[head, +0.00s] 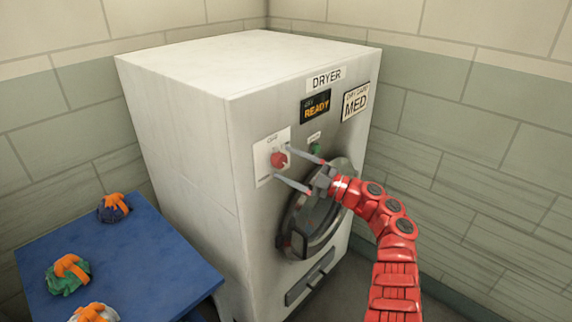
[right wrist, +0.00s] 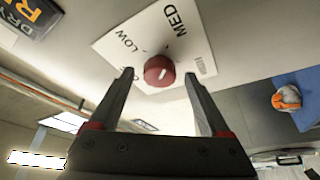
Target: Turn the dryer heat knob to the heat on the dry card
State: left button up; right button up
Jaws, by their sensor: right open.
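The white dryer (head: 190,120) stands in the corner. Its dry card (head: 355,103) reads MED. The red heat knob (head: 279,160) sits on a white dial plate (head: 262,168) on the dryer front. In the right wrist view the knob (right wrist: 159,70) has a short white mark slanting to the upper right; LOW and MED (right wrist: 180,20) are printed around it. My right gripper (head: 282,162) is open, its fingers on either side of the knob; whether they touch it I cannot tell. Its fingertips also show in the right wrist view (right wrist: 158,75). My left gripper is not in view.
A display reading READY (head: 316,106) and a green button (head: 316,149) are on the dryer front. The round dryer door (head: 297,240) is below the knob, partly behind my right arm.

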jog(key=b+v, duration=0.3)
jog(key=v, duration=1.3)
jog(key=shift+s, duration=0.15)
jog(key=shift+d, duration=0.1)
